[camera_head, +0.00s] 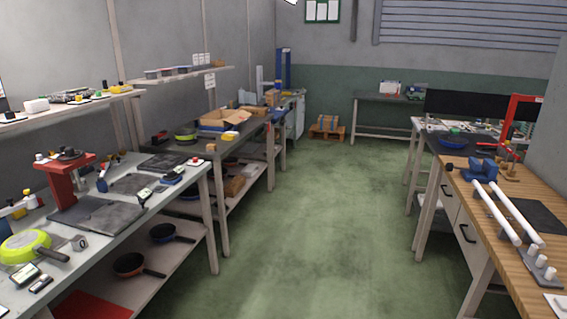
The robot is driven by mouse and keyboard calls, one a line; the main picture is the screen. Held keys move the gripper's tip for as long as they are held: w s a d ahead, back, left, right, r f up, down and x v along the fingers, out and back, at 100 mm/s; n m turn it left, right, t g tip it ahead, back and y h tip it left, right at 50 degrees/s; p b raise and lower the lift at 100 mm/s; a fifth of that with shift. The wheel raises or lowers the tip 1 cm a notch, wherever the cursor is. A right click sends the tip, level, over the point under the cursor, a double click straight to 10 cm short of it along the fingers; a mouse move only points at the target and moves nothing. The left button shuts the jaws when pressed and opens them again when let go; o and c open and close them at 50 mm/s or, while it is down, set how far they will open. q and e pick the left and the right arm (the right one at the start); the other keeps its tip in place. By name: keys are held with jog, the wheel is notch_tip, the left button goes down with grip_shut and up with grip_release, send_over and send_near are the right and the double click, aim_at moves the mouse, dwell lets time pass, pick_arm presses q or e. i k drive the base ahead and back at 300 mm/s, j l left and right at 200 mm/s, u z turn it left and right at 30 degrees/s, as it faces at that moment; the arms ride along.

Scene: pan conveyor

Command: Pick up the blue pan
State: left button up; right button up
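A small blue item (172,178) lies on the left workbench top, too small to identify. Neither of my grippers is in view.
The left workbench (140,211) holds a yellow-green pan (25,246), a red press (71,182) and dark mats. The wooden right bench (490,235) carries white rods (493,214). A wooden pallet (327,130) stands at the back. The green floor (310,220) between benches is clear.

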aim_at(161, 233)
jog(key=i+l, duration=0.15)
jog(key=i, duration=0.4)
jog(key=i+l, duration=0.15)
jog(key=i, duration=0.45)
jog(key=i+l, duration=0.1)
jog(key=i, duration=0.45)
jog(key=i+u, duration=0.25)
jog(key=u, duration=0.15)
jog(key=i+l+u, duration=0.2)
jog(key=u, duration=0.2)
jog(key=i+l+u, duration=0.2)
jog(key=u, duration=0.25)
jog(key=i+l+u, duration=0.4)
jog(key=l+u, duration=0.25)
jog(key=u, duration=0.15)
